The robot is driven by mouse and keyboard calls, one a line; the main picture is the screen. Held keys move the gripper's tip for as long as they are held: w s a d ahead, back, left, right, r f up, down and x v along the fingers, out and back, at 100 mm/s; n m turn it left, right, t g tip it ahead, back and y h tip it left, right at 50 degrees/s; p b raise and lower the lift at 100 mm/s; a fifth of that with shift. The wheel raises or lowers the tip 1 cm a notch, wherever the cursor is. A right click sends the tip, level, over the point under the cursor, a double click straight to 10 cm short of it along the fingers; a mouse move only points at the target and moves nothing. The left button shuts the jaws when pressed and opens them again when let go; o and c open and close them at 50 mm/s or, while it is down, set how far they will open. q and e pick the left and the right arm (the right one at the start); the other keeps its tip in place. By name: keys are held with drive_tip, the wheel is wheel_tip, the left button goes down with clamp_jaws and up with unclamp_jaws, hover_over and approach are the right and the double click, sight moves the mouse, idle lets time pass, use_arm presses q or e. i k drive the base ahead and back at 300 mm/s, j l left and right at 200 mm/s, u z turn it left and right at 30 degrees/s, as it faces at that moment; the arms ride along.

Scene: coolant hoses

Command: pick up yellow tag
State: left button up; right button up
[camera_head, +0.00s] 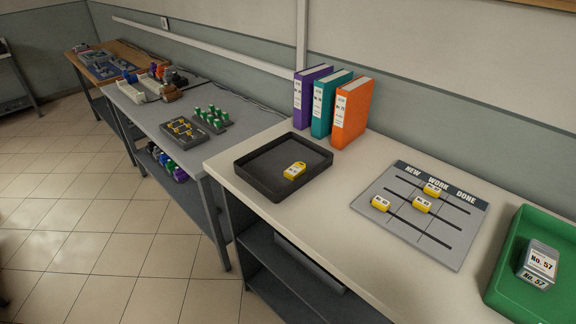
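A yellow tag (295,170) lies in the black tray (264,187) on the near white table, toward the tray's right side. Three more yellow tags sit on the grey board marked NEW, WORK, DONE: one at the left (381,203), one in the middle (422,205) and one near the top (431,189). Neither of my grippers shows in the head view.
Purple, teal and orange binders (351,112) stand behind the tray at the wall. The board (426,231) lies flat to the right, beside a green bin (507,285) with a grey box (538,263). The white table (330,205) is clear between tray and board. Other benches (160,112) stand further left.

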sight(294, 172)
drive_tip(key=i+j+z, duration=0.3)
drive_tip(key=j, duration=0.35)
drive_tip(key=i+j+z, duration=0.3)
drive_tip(key=j, duration=0.45)
drive_tip(key=i, duration=0.1)
